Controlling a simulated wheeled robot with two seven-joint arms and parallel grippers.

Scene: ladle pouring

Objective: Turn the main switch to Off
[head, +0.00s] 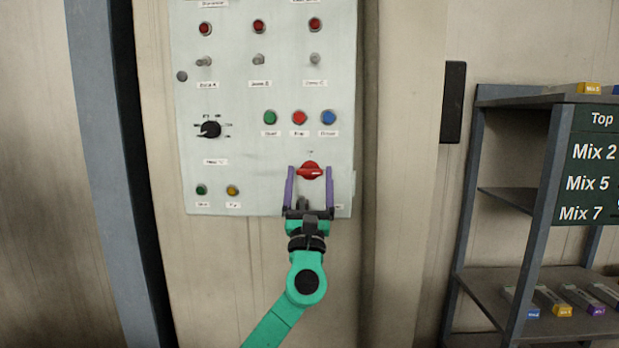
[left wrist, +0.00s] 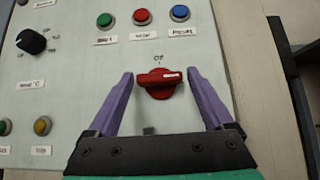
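The main switch is a red rotary knob (head: 310,171) at the lower right of a pale control panel (head: 230,185). In the left wrist view the red knob (left wrist: 160,83) has its handle lying about level, with a white mark toward its right end. An "Off" label (left wrist: 159,58) is above it. My left gripper (head: 310,172) is open, its two purple fingers on either side of the knob; it also shows in the left wrist view (left wrist: 160,78). I cannot tell whether a finger touches the knob. My right gripper is not in view.
Green, red and blue buttons (head: 299,118) sit above the knob, and a black dial (head: 210,129) is to the left. Toggle switches and red lamps (head: 259,26) are higher up. A shelf rack (head: 505,205) with small boxes stands at the right.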

